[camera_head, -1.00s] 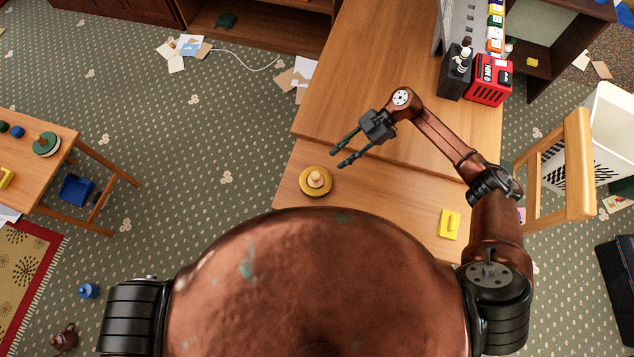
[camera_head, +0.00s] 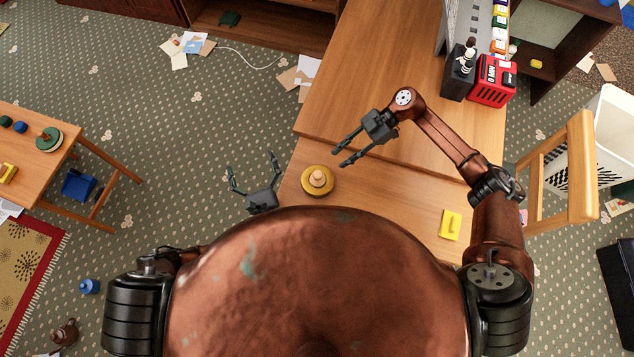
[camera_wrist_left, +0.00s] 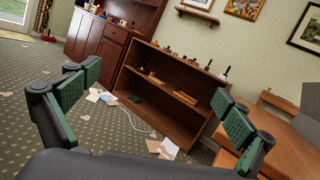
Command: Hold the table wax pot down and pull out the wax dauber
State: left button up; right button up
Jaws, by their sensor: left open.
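A round yellow pot (camera_head: 306,190), which I take as the table wax pot, stands on the wooden table near its left edge. A pale wooden knob (camera_head: 318,178), likely the wax dauber's top, sticks up from its middle. My left gripper (camera_head: 251,162) is open and empty, left of the pot and apart from it, past the table's left edge in the picture. Its spread fingers (camera_wrist_left: 156,85) also show in the left wrist view, with nothing between them. My right gripper (camera_head: 339,158) is open and empty, above and right of the pot, not touching it.
A yellow block with a handle (camera_head: 450,224) lies on the table at right. A red box (camera_head: 493,80) and a black bottle holder (camera_head: 458,78) stand at the back right. A wooden chair (camera_head: 580,165) is beside the table. A low shelf (camera_wrist_left: 160,100) shows in the wrist view.

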aim_at(318, 181)
pick_arm(q)
jog(key=s+d+h, duration=0.1)
jog(key=d, duration=0.5)
jog(key=s+d+g+h, duration=0.1)
jog(key=d, duration=0.4)
jog(key=s+d+r+m+g+h, duration=0.1)
jog(key=d, duration=0.5)
jog(key=shift+d+h, duration=0.3)
jog(key=shift+d, duration=0.05)
jog(key=s+d+f+m+g, duration=0.1)
jog(key=d+f+m+g+h, duration=0.1)
jog(key=d+f, duration=0.1)
jog(key=s+d+f+m+g, duration=0.1)
jog(key=d+f, duration=0.1)
jog(key=shift+s+d+f+h, duration=0.1)
jog(key=shift+s+f+h, duration=0.1)
jog(key=shift+s+h, duration=0.15)
jog(key=shift+w+d+f, duration=0.1)
jog(key=shift+f, duration=0.1)
jog(key=x, duration=0.7)
jog(key=shift+w+f, duration=0.1)
jog(key=shift+f, duration=0.15)
jog(key=c, duration=1.6)
jog(key=shift+o, duration=0.2)
pick_arm(e)
jog(key=shift+o, duration=0.6)
